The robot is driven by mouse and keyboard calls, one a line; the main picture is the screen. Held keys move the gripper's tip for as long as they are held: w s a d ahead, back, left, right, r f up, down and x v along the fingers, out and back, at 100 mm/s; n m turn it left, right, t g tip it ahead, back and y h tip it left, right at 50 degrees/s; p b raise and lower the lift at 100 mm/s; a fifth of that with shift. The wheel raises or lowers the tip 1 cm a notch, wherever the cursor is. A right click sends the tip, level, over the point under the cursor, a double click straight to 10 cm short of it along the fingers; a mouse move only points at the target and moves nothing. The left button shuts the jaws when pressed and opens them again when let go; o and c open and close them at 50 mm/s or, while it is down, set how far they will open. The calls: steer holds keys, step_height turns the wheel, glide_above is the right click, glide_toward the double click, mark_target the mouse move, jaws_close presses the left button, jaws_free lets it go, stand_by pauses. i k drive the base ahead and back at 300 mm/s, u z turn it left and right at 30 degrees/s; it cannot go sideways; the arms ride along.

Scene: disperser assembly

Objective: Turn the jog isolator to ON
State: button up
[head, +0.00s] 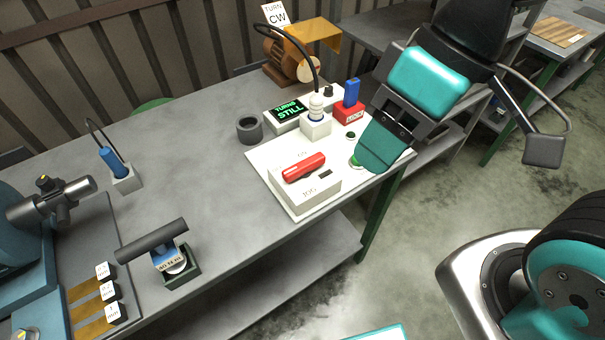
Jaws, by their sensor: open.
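The jog isolator is a white box (310,195) on a pale plate near the table's right front edge, with "JOG" lettering on its front. A red handle (304,167) lies across its top, tilted up toward the right. Small lettering behind the handle is too small to read surely. My gripper (372,162) hangs over the plate's right side, to the right of the handle and apart from it. Its teal finger hides part of a green button (354,161). The gap between the fingers is hidden from this angle; no object shows in them.
Behind the isolator stand a white-capped post (316,108) with a black cable, a display reading "TURNS STILL" (289,109), a red block with a blue piece (350,104) and a grey ring (250,130). A motor (285,62) sits farther back. The table's middle is clear.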

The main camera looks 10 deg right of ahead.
mark_target(302, 169)
steer(key=u, duration=0.05)
steer(key=i, duration=0.95)
steer(key=u, duration=1.25)
steer(key=k, duration=0.55)
steer(key=u, duration=0.75)
